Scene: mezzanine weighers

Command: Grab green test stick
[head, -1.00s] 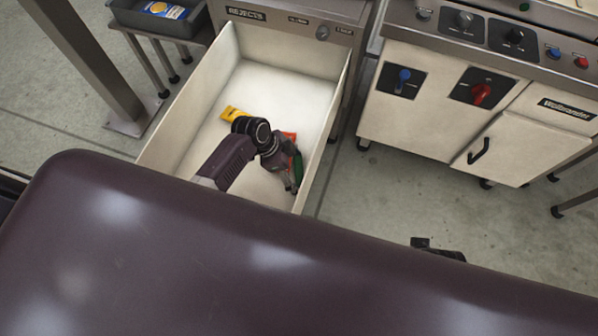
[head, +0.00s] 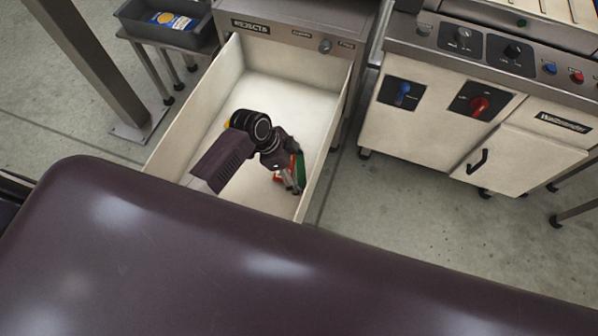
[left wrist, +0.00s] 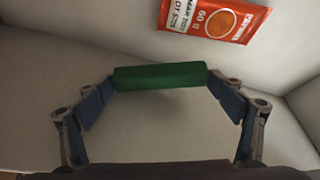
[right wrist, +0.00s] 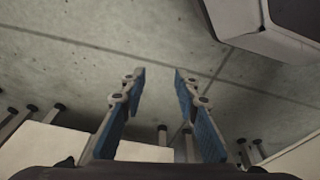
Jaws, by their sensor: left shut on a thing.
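The green test stick (left wrist: 160,76) lies crosswise between the fingertips of my left gripper (left wrist: 162,88) in the left wrist view, with a finger at each end. In the head view the left gripper (head: 289,176) is inside the open rejects drawer (head: 330,150), near its right wall, and the green stick (head: 300,170) shows beside the fingers. My right gripper (right wrist: 160,85) is open and empty above the floor in the right wrist view.
An orange-red packet (left wrist: 214,18) lies in the drawer near the stick, and a yellow item (head: 227,124) is mostly hidden behind my left arm. A grey bin (head: 165,22) stands at upper left. The machine cabinet (head: 440,125) is on the right, with bare floor (head: 385,215) before it.

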